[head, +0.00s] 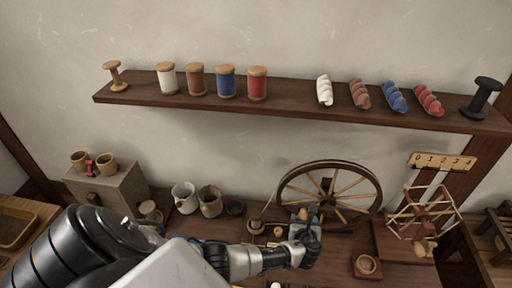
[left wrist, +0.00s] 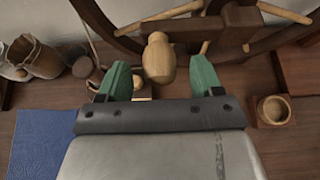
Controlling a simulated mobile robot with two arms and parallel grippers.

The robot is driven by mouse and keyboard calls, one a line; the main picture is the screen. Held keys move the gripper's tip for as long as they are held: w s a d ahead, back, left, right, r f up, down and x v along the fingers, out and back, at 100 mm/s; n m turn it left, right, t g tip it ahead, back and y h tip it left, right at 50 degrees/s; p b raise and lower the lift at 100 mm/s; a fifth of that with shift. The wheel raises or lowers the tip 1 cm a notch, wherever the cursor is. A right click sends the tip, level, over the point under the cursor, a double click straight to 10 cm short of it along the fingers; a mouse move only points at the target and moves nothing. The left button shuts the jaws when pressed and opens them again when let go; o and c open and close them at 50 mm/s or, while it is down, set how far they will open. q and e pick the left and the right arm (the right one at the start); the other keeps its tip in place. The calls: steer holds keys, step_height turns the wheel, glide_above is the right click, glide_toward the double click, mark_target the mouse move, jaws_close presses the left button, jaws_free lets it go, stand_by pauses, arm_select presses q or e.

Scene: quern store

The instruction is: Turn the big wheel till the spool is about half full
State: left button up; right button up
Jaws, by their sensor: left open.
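The big wheel (head: 329,200) is a dark-rimmed spoked wheel standing on the bench; part of its rim (left wrist: 105,22) crosses the top of the left wrist view. A rounded pale wooden knob (left wrist: 158,60) stands in front of the wheel. My left gripper (head: 303,230) is at the wheel's lower front. In the left wrist view its green fingers (left wrist: 162,80) are open, with the knob between and just beyond their tips, not gripped. A small spindle-like part (head: 256,226) sits left of the wheel; I cannot make out how much thread it holds. My right gripper is out of view.
A wall shelf (head: 290,107) holds several thread spools and twisted skeins. Cups (head: 184,198) stand left of the wheel. A wooden reel frame (head: 420,212) and a small round bowl (head: 367,265) are at right. A numbered board (head: 442,162) hangs above. A blue mat (left wrist: 42,143) lies at lower left.

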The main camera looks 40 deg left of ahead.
arm_select(q)
steer(key=shift+v, duration=2.3)
steer(key=shift+d, duration=0.1)
steer(key=s+d+r+n+g+h, duration=0.1)
steer(key=s+d+n+g+h, duration=0.15)
steer(key=s+n, duration=0.45)
steer(key=s+d+r+n+g+h, duration=0.1)
steer(key=s+r+n+g, duration=0.15)
steer(key=s+n, duration=0.5)
steer(key=s+r+n+g+h, duration=0.2)
steer(key=s+r+n+h, duration=0.2)
steer(key=s+r+n, duration=0.85)
step_height(320, 180, down, 34)
steer(key=s+g+b, duration=0.1)
steer(key=s+b, duration=0.1)
steer(key=b, duration=0.6)
steer(key=s+a+f+b, duration=0.2)
steer(key=s+f, duration=0.6)
steer(key=f, duration=0.4)
steer(key=s+a+f+g+b, duration=0.1)
steer(key=s+f+b, duration=0.3)
steer(key=s+f, duration=0.4)
step_height(320, 180, down, 4)
steer(key=shift+s+a+f+g, duration=0.15)
steer(key=shift+s+a+g, duration=0.1)
steer(key=shift+a+g, duration=0.1)
